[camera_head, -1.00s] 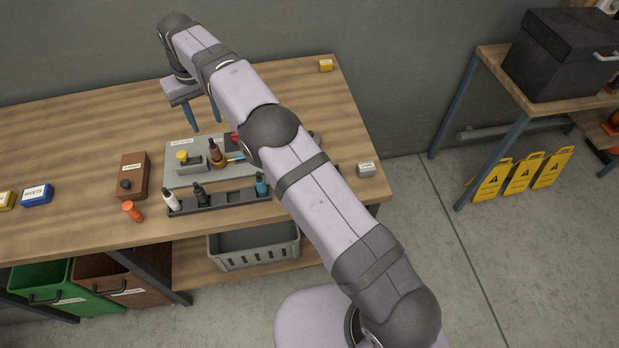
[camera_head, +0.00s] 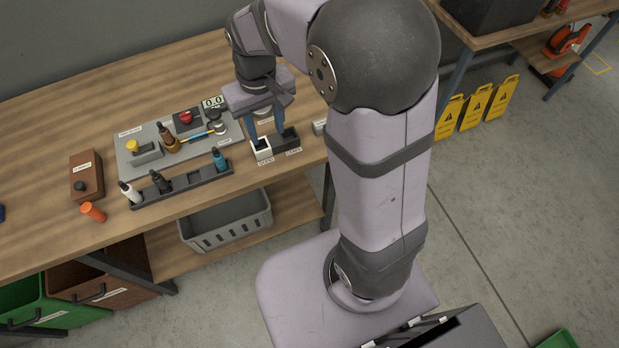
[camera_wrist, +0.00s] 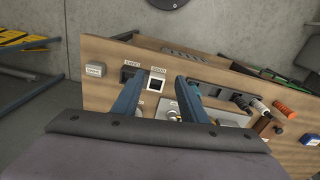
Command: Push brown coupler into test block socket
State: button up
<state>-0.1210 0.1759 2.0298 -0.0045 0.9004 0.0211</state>
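The brown coupler (camera_head: 166,133) stands upright on the grey test plate (camera_head: 127,165), at a brass-coloured fitting (camera_head: 172,146) with a blue line running right from it. How deep it sits cannot be told. My gripper (camera_head: 265,132) is open and empty, pointing down over the right end of the bench, well right of the coupler. In the wrist view its two blue fingers (camera_wrist: 158,80) are apart, with a small white bin (camera_wrist: 156,83) showing between them. I cannot make out the brown coupler in the wrist view.
A dark rack (camera_head: 195,186) holds white, black and teal couplers in front of the plate. A white bin (camera_head: 262,154) and black bin (camera_head: 286,145) sit beneath my gripper. A red button (camera_head: 185,117), display (camera_head: 213,102), brown box (camera_head: 86,170) and orange cylinder (camera_head: 93,211) stand around.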

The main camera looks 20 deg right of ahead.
jog(key=s+d+f, duration=0.2)
jog(key=s, duration=0.5)
jog(key=s+d+f+m, duration=0.1)
jog(key=s+d+f, duration=0.1)
jog(key=s, duration=0.4)
jog(key=shift+s, duration=0.4)
jog(key=shift+d, duration=0.1)
jog(key=shift+f, duration=0.3)
jog(key=shift+o, duration=0.5)
